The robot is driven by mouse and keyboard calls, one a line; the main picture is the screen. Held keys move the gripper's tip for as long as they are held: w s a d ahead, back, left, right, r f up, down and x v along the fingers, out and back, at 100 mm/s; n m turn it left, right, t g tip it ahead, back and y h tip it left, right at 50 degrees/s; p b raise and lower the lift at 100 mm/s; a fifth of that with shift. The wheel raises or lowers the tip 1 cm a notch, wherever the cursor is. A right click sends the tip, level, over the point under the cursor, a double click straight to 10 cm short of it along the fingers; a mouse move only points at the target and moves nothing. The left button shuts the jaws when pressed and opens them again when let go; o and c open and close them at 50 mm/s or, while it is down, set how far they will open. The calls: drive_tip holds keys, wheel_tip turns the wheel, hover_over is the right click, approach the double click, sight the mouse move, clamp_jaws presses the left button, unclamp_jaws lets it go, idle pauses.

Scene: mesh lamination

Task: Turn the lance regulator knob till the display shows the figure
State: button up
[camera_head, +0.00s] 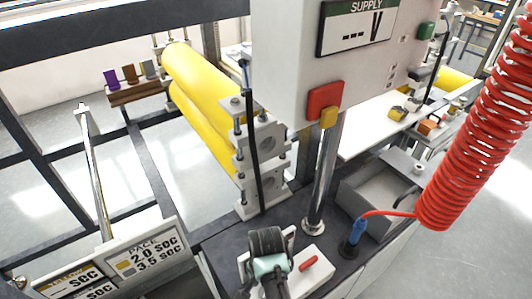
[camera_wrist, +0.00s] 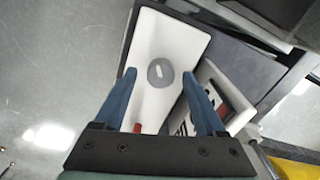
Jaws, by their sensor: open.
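In the wrist view a grey round knob (camera_wrist: 160,70) with a light mark sits on a white panel (camera_wrist: 152,38). My gripper (camera_wrist: 159,80) is open, with one blue finger on each side of the knob in the picture; I cannot tell whether they touch it. Beside it a white plate (camera_wrist: 232,92) carries dark figures, cut off by the right finger and unreadable. In the head view my gripper (camera_head: 270,268) is over a white box (camera_head: 318,258) with a red lever (camera_head: 308,263); my arm hides the knob there.
A supply cabinet (camera_head: 285,60) above has a display (camera_head: 356,28) reading "--- V". A metal post (camera_head: 322,180), a blue-handled tool (camera_head: 354,236) and a red coiled hose (camera_head: 480,130) stand close by. Yellow rollers (camera_head: 200,95) lie behind. A placard (camera_head: 145,255) is at lower left.

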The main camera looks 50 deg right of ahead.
drive_tip(key=shift+f, duration=0.45)
clamp_jaws()
